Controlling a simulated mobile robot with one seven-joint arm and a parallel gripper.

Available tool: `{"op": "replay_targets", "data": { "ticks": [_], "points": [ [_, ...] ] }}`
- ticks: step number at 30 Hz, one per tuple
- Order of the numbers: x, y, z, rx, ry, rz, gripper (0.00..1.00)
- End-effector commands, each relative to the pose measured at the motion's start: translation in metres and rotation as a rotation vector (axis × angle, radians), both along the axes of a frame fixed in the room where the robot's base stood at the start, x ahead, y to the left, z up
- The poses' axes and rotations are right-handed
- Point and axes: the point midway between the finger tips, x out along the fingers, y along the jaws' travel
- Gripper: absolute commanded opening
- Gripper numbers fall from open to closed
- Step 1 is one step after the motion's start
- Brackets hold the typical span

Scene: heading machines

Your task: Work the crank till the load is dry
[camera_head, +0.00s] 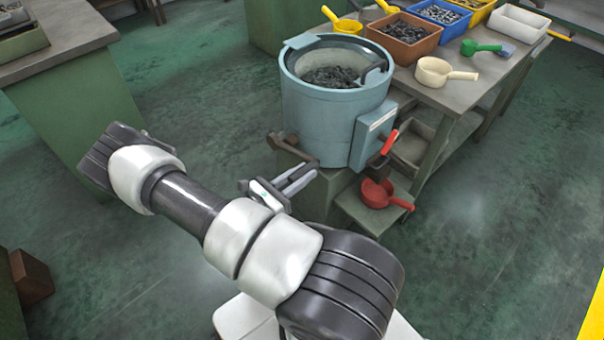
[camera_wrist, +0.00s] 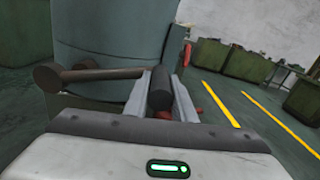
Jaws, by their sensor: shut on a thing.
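The blue-grey drum machine (camera_head: 335,110) stands at the left end of the bench. Its open top shows a load of dark metal parts (camera_head: 332,77) inside; I cannot tell whether they are wet or dry. A brown crank (camera_head: 300,156) sticks out low on the drum's front left. In the wrist view the crank's arm (camera_wrist: 100,75) runs to a dark upright grip (camera_wrist: 160,88). My gripper (camera_head: 303,178) is at the crank's free end, its two fingers (camera_wrist: 162,92) shut on the grip. The drum (camera_wrist: 120,35) fills the wrist view's upper left.
A red-handled lever (camera_head: 389,143) sits on the drum's right side. A red scoop (camera_head: 376,193) lies on a low step beneath. The bench (camera_head: 455,93) holds bins of parts, a cream scoop (camera_head: 437,72) and a green brush (camera_head: 485,47). Floor in front is clear.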

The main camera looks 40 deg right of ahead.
Motion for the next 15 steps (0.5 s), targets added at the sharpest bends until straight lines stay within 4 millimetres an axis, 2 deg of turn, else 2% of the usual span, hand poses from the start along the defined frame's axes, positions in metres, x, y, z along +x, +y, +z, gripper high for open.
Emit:
{"op": "replay_targets", "data": {
  "ticks": [8,15],
  "points": [
    [0.003,0.001,0.010,-0.004,0.049,0.000,0.00],
    [0.013,0.002,0.035,-0.016,0.197,0.001,0.00]
  ]
}}
